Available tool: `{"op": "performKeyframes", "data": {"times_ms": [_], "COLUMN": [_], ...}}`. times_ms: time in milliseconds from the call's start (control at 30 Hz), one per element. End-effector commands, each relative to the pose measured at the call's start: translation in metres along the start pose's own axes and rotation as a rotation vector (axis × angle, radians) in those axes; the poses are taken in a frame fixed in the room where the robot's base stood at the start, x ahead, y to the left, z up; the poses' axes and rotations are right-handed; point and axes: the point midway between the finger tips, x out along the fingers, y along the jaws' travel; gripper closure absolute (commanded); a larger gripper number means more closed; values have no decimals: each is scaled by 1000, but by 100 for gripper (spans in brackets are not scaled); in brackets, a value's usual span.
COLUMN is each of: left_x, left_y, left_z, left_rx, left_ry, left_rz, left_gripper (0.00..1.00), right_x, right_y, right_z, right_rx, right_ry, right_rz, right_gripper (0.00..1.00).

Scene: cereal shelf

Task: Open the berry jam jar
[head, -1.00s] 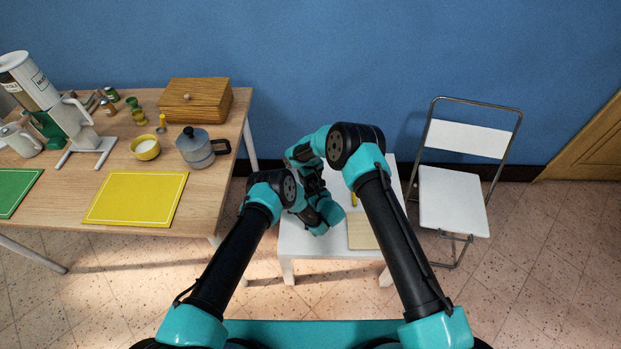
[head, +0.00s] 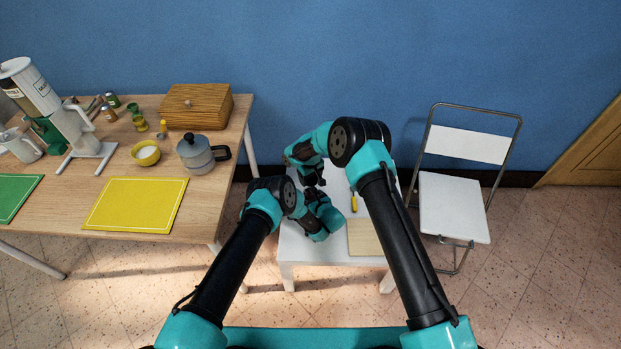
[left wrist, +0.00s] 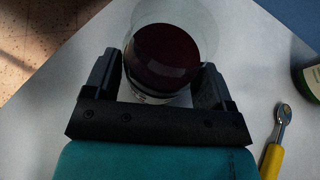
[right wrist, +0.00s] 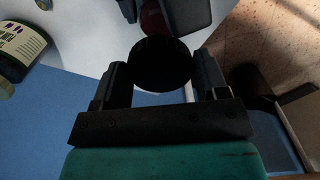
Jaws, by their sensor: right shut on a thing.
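The berry jam jar (left wrist: 165,58) is clear glass with dark red contents. In the left wrist view it sits between the fingers of my left gripper (left wrist: 160,85), which look closed against its sides. No lid shows on it there. My right gripper (right wrist: 160,80) is shut on a black round lid (right wrist: 160,65). Part of the red jar (right wrist: 152,18) shows just beyond the lid in the right wrist view, beside a left finger. In the head view my arms hide the jar. I cannot tell whether the jar touches the table.
The low white table (head: 292,250) carries a wooden board (head: 365,238), a yellow-handled tool (head: 353,203) and a dark green labelled jar (right wrist: 22,45). A white folding chair (head: 452,205) stands to the right. The larger wooden table (head: 212,190) stands to the left.

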Motion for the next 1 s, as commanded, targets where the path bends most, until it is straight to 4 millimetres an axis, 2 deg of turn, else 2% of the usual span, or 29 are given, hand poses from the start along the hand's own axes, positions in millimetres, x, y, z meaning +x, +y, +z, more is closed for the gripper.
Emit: {"op": "performKeyframes", "data": {"times_ms": [33, 200, 567, 767, 1000], "left_x": [0, 0, -4, -23, -66], "left_y": [0, 0, 0, -1, -1], "left_z": [0, 0, 0, 0, 0], "left_rx": [0, 0, 0, 2, 3], "left_ry": [0, 0, 0, 1, 0], "left_rz": [0, 0, 0, -2, -3], "left_gripper": [18, 2, 2, 2, 2], "right_x": [0, 0, 0, 0, 0], "right_y": [0, 0, 0, 0, 0], "right_z": [0, 0, 0, 0, 0], "right_rx": [0, 0, 0, 0, 0], "right_ry": [0, 0, 0, 0, 0], "right_rz": [0, 0, 0, 0, 0], "right_gripper": [61, 61, 61, 61, 61]}}
